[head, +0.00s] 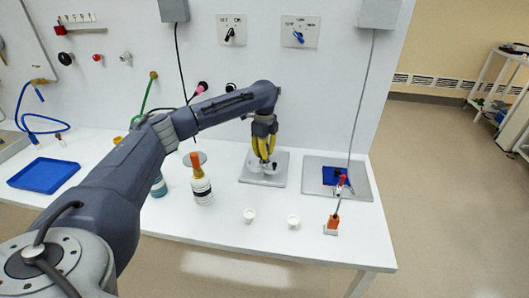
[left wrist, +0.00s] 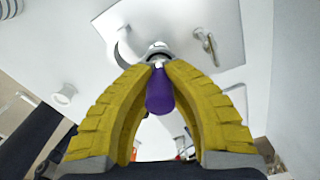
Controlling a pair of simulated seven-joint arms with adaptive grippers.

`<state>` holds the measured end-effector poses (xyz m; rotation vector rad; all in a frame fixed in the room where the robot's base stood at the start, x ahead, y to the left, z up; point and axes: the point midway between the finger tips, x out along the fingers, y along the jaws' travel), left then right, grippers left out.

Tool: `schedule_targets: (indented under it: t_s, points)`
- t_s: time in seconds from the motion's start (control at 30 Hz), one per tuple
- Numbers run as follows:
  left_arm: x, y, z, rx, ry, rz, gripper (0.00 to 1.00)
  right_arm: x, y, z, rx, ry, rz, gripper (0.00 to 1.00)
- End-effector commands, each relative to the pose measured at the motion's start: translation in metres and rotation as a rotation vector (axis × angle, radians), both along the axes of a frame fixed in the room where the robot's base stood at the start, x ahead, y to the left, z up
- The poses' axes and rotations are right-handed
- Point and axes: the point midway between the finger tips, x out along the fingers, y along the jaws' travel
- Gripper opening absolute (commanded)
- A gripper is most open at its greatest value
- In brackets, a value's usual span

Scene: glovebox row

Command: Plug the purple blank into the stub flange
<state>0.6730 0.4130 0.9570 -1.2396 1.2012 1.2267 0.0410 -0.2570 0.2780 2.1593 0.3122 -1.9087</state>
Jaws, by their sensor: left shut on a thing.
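My left gripper (head: 264,154) reaches down over a grey plate (head: 281,178) at the back middle of the table. In the left wrist view my left gripper (left wrist: 159,66) has its yellow fingers closed around the purple blank (left wrist: 160,93). The blank's wide purple end faces the camera. In the head view the blank is hidden. The pale stub flange (left wrist: 158,48) shows just beyond the fingertips, partly covered by them. I cannot tell whether the blank touches it or sits in it. My right gripper is not in view.
A taped bottle (head: 202,186) stands left of the plate. Two small white cups (head: 249,215) (head: 293,221) stand in front. A second plate (head: 356,184) with a blue item and an orange-based tool (head: 332,225) are at right. A blue tray (head: 44,175) lies far left.

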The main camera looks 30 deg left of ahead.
Motion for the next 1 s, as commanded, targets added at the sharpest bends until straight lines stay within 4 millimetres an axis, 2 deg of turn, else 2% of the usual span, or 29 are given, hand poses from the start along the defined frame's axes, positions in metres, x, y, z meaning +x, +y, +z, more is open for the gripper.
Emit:
schedule_targets:
  t_s: [1.0]
  points:
    - [0.000, 0.000, -0.021, 0.000, 0.000, 0.000, 0.00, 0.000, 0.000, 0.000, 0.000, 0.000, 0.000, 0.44]
